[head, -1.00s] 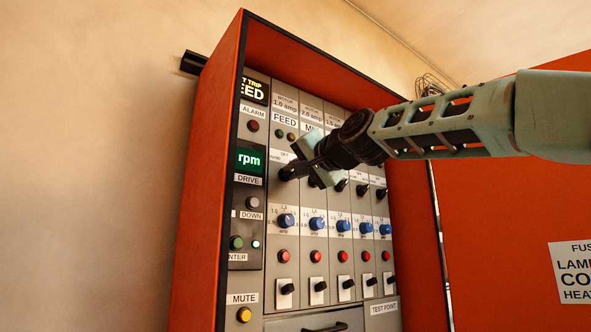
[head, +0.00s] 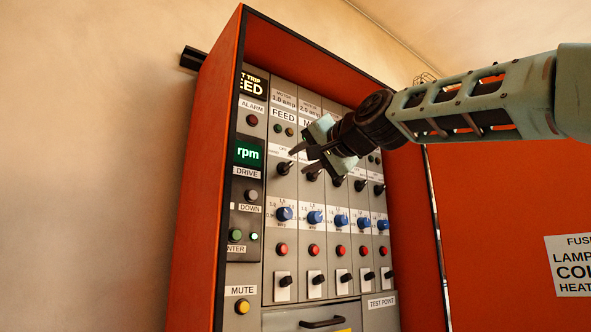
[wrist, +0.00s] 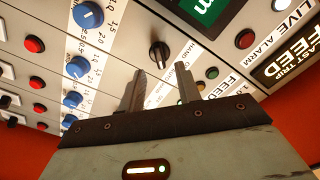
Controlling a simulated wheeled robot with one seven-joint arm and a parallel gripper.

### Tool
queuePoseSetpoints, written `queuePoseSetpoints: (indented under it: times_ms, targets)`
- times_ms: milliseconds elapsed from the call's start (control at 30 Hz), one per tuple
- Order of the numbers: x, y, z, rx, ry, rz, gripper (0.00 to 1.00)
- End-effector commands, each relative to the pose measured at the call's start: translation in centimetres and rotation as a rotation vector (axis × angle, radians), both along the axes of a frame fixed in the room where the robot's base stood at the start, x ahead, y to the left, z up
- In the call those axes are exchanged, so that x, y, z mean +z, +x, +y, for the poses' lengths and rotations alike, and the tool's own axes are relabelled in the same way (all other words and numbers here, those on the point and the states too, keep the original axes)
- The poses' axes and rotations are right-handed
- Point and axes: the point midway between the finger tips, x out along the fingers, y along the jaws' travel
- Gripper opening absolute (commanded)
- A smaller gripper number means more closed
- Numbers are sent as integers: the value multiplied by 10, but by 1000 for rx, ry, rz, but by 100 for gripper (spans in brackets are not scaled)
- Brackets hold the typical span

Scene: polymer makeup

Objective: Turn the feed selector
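The feed selector (head: 283,168) is a black rotary knob in the leftmost FEED column, below the FEED label. In the wrist view the selector (wrist: 159,53) shows whole, just beyond the fingertips, with a light mark on it. My gripper (head: 303,151) is up and to the right of the selector in the head view, off the panel face. In the wrist view my gripper (wrist: 160,76) has its two fingers clearly apart with nothing between them. Part of the neighbouring column is hidden behind the gripper in the head view.
Similar black selectors (head: 361,185) continue to the right. Blue knobs (head: 284,214), red buttons (head: 282,250) and toggle switches sit below. The orange cabinet wall (head: 205,190) rises on the left, and an orange door (head: 500,210) stands on the right. Free space lies in front of the panel.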

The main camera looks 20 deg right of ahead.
Motion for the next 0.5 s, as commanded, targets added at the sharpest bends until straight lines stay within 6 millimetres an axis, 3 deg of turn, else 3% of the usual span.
queuePoseSetpoints:
  times_ms: [400,500]
  targets:
    - [-4,-97,-32,-1,0,-3,34]
    - [-6,-108,-36,-1,1,-3,34]
